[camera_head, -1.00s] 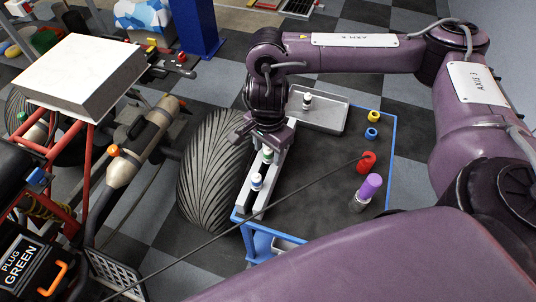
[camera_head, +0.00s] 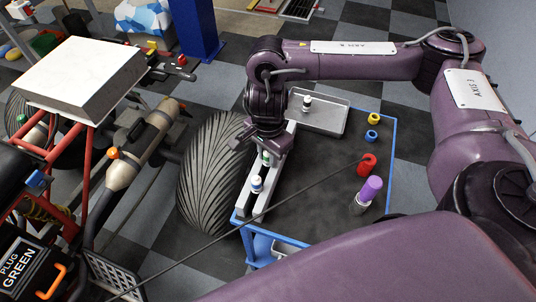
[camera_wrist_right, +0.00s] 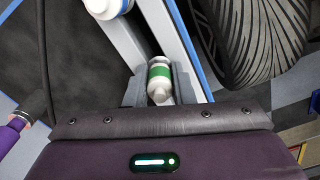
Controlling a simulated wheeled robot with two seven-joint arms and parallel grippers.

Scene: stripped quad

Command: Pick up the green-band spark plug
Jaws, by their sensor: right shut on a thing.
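The green-band spark plug (camera_wrist_right: 160,78) is white with a green band and sits between the two fingers of my right gripper (camera_wrist_right: 162,88) in the right wrist view. In the head view the same plug (camera_head: 266,159) shows at the grey rack (camera_head: 246,198), just below my right gripper (camera_head: 258,142). The gripper is shut on it. I cannot tell whether the plug is clear of the rack. A white plug with a blue band (camera_head: 257,184) stands in the rack nearer the front. My left gripper is not in view.
The blue-edged cart top (camera_head: 325,215) holds a grey tray (camera_head: 322,118) with a dark-banded plug (camera_head: 307,103), yellow and blue rings (camera_head: 372,133), a red part (camera_head: 367,164) and a purple-topped tool (camera_head: 369,194). A large tyre (camera_head: 210,170) stands close left of the rack. A thin dark cable crosses the cart.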

